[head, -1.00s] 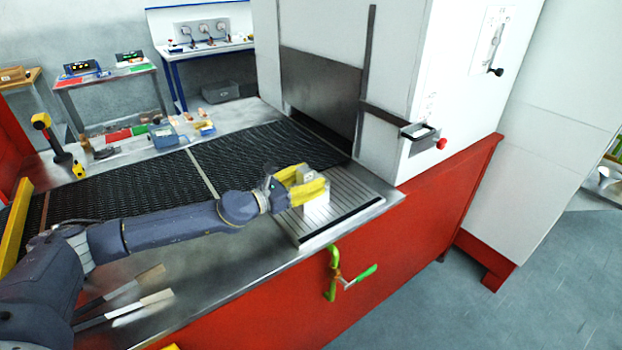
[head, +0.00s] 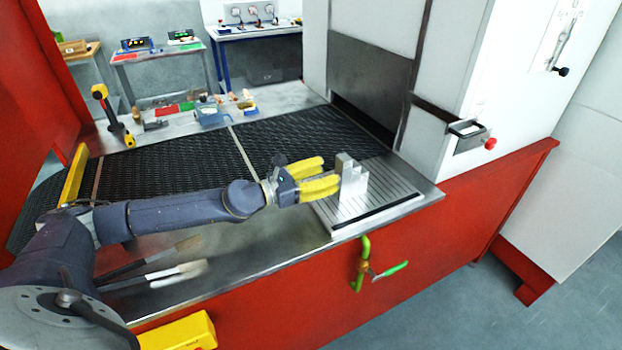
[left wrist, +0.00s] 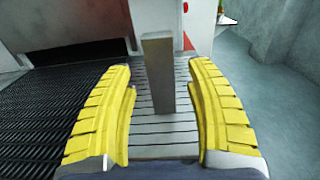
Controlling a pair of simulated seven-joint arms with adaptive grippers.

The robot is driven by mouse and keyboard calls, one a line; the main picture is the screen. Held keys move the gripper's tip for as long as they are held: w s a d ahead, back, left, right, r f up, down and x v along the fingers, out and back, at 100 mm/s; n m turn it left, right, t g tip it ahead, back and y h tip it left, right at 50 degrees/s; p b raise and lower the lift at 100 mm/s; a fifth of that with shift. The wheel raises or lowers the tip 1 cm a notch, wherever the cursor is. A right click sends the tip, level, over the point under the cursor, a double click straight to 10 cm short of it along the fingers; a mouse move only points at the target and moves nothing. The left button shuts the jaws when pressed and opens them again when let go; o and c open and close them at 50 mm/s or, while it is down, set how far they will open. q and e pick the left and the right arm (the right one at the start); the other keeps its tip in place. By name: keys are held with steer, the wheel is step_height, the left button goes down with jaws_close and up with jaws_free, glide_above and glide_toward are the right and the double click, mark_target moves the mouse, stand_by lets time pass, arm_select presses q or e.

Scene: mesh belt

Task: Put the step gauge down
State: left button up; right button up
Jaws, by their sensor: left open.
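The step gauge (head: 351,178) is a light grey metal block with a stepped top. It stands upright on the grooved metal plate (head: 385,205) at the right end of the bench. My left gripper (head: 332,175) is open, with its yellow fingers pointing at the gauge from the left. In the left wrist view the gauge (left wrist: 158,75) stands between and beyond the open fingers (left wrist: 165,100), apart from both. My right gripper is not in the head view.
The black mesh belt (head: 180,170) runs behind my left arm towards the machine opening. Two flat tools (head: 165,268) lie on the steel bench front. A green-handled valve (head: 370,270) sticks out of the red front panel. A yellow-black handheld tool (head: 112,115) stands at the back left.

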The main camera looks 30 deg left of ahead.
arm_select(q)
steer(key=shift+v, duration=2)
